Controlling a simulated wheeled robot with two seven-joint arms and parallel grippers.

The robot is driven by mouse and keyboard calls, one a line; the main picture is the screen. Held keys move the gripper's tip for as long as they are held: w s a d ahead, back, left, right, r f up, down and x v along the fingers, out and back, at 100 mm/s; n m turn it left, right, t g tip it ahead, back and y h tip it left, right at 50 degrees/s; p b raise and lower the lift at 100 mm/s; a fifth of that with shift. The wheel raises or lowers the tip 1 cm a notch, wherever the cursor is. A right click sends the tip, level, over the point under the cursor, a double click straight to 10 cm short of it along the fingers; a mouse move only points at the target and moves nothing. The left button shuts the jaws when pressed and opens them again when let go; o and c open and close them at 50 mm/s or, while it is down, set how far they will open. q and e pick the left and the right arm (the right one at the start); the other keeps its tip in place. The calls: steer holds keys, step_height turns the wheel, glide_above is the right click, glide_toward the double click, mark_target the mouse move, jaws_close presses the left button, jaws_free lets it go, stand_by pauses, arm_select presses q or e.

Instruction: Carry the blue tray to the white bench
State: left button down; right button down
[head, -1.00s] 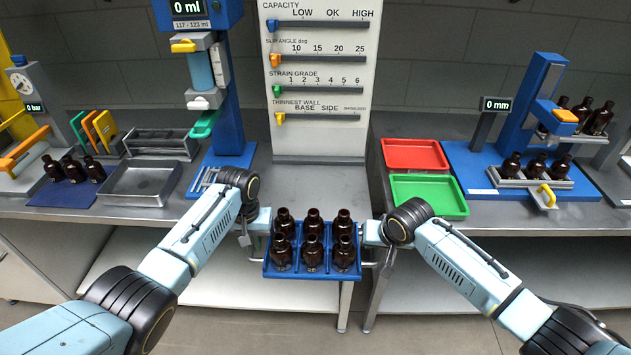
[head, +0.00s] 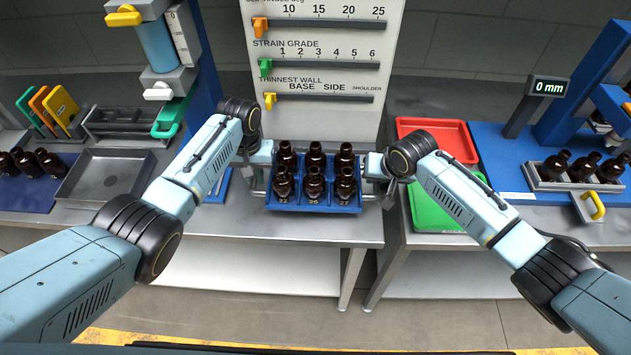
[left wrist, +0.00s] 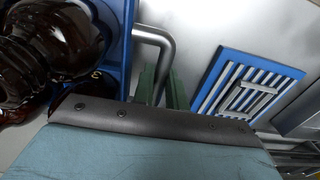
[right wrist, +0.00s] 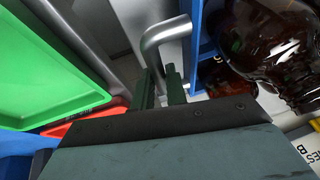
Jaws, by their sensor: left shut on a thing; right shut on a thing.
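The blue tray (head: 312,208) is level in front of me in the head view, carrying several dark amber bottles (head: 313,181) in two rows. It appears over the front part of the middle bench (head: 225,222), which has a pale grey top; whether it touches the top I cannot tell. My left gripper (head: 252,184) is shut on the tray's left metal handle, which shows in the left wrist view (left wrist: 155,38). My right gripper (head: 383,192) is shut on the right handle, seen in the right wrist view (right wrist: 160,35). The fingertips are partly hidden.
A pale panel with sliders (head: 318,60) stands behind the tray. Red (head: 462,142) and green (head: 432,212) trays lie close to the right. A metal tray (head: 104,175) and several bottles are at the left. A blue rack (left wrist: 245,85) lies near my left gripper.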

arm_select(q)
steer(key=shift+s+r, duration=0.25)
steer(key=shift+s, duration=0.1)
arm_select(e)
steer(key=shift+s+r, duration=0.25)
steer(key=shift+s, duration=0.1)
arm_select(q)
steer(key=shift+w+f, duration=0.1)
